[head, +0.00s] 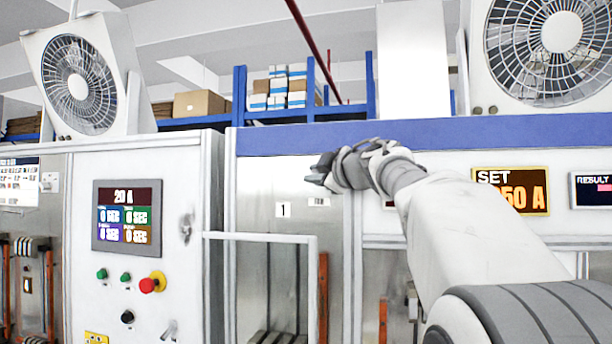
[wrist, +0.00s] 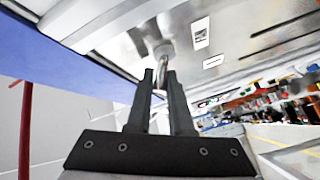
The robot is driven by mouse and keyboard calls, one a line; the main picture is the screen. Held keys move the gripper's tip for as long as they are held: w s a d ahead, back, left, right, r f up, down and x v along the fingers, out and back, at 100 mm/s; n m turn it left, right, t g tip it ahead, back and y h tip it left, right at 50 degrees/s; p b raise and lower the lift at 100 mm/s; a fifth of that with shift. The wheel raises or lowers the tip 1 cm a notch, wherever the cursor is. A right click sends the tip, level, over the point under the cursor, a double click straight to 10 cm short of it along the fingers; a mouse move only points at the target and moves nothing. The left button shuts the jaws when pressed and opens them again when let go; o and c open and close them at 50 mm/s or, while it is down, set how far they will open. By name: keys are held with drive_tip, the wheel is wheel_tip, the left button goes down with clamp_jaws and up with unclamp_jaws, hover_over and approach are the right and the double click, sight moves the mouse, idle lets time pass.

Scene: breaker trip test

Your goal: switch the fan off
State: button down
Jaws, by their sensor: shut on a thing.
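A white box fan (head: 545,50) stands at the upper right, with two small knobs (head: 485,110) at its lower left. A second white box fan (head: 80,85) stands on the cabinet at the upper left. I cannot tell whether either fan is turning. My gripper (head: 318,178) is in front of the metal panel marked 1, below the blue beam and apart from both fans. In the wrist view my gripper (wrist: 162,75) is shut on a small grey metal piece (wrist: 163,52) at the panel. Its full shape is partly hidden by the fingers.
A control cabinet (head: 135,240) with a screen, buttons and a red knob stands at left. A white frame (head: 262,237) juts out below my gripper. An orange SET display (head: 512,190) is at right, behind my arm. Shelves with boxes (head: 285,85) are behind the beam.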

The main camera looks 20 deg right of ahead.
sight(316, 189)
drive_tip(key=shift+f+n+t+b, duration=0.55)
drive_tip(key=shift+f+b, duration=0.2)
drive_tip(key=shift+b, duration=1.4)
drive_tip(key=f+n+t+y+b, duration=0.1)
drive_tip(key=n+t+b, duration=0.1)
drive_tip(key=b, duration=0.4)
drive_tip(key=shift+s+f+n, duration=0.1)
drive_tip(key=shift+n, duration=0.15)
drive_tip(key=n+t+y+b, duration=0.1)
drive_tip(key=n+b, duration=0.1)
drive_tip(key=b, duration=0.1)
drive_tip(key=n+t+y+b, duration=0.1)
drive_tip(key=n+y+b, duration=0.1)
drive_tip(key=b, duration=0.2)
drive_tip(key=shift+f, duration=0.35)
drive_tip(key=shift+n+t+y+b, duration=0.25)
drive_tip(key=shift+n+y+b, duration=0.3)
drive_tip(key=shift+n+y, duration=0.4)
drive_tip(key=shift+r+n, duration=0.1)
drive_tip(key=shift+n, duration=0.25)
drive_tip(key=c, duration=1.1)
unclamp_jaws()
